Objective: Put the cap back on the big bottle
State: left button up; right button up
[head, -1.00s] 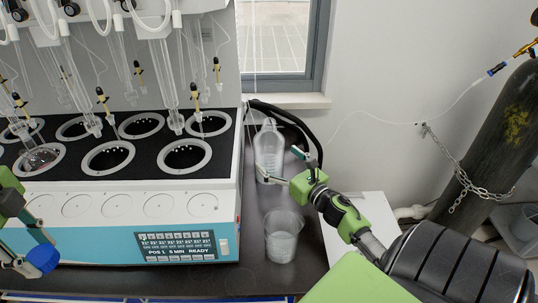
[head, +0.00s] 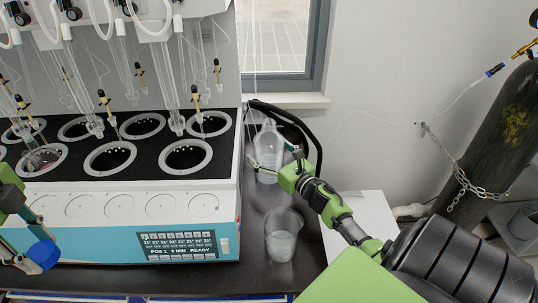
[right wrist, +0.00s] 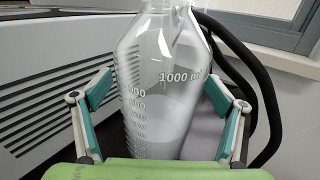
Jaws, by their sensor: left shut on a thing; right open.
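The big bottle (head: 268,140) is clear glass and stands upright on the dark bench beside the distiller. In the right wrist view the bottle (right wrist: 165,110) fills the middle, marked 1000 ml and partly filled with liquid; its mouth is cut off at the top. My right gripper (head: 278,160) is open, its fingers on either side of the bottle; the wrist view shows a gap at each side. The blue cap (head: 42,256) is at the lower left of the head view, held in my left gripper (head: 32,254), which is partly cut off by the picture edge.
A clear beaker (head: 283,238) with liquid stands in front of the bottle. The distiller (head: 135,215) fills the left. Black hoses (head: 312,135) run behind the bottle, near the wall. A gas cylinder (head: 505,140) stands at far right.

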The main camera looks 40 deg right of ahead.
aim_at(269, 121)
jog(key=c, duration=2)
pick_arm(q)
jog(key=shift+w, duration=0.1)
pick_arm(e)
jog(key=shift+w+r, duration=0.1)
jog(key=shift+r, duration=0.05)
jog(key=shift+c, duration=0.7)
jog(key=shift+r, duration=0.1)
